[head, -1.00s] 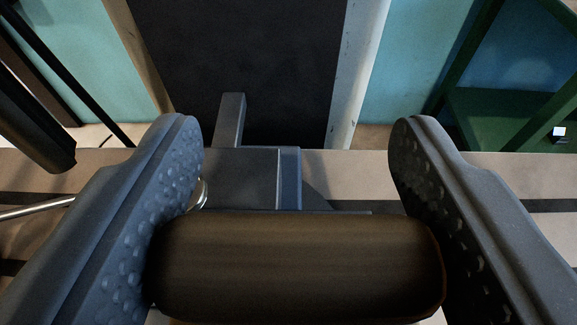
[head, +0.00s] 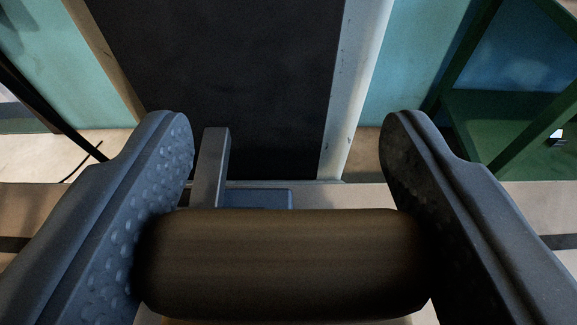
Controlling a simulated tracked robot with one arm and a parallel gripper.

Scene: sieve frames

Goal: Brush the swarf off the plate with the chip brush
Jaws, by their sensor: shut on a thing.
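My gripper (head: 287,180) has its two dark grey, dimpled fingers on either side of a brown wooden piece, which looks like the handle of the chip brush (head: 285,262). The handle lies crosswise between the fingers, and they are shut on it. No bristles show. Just beyond the handle, a grey-blue flat block (head: 262,198) is partly hidden behind it, with a grey bar (head: 210,165) at its left. I cannot tell whether this block is the plate. No swarf can be made out.
A beige bench top with dark stripes (head: 520,205) runs across behind the gripper. Beyond it stand a dark panel (head: 235,80) with a pale post (head: 352,90) at its right, and a green frame (head: 480,125) at the far right. A thin dark cable (head: 85,160) lies at left.

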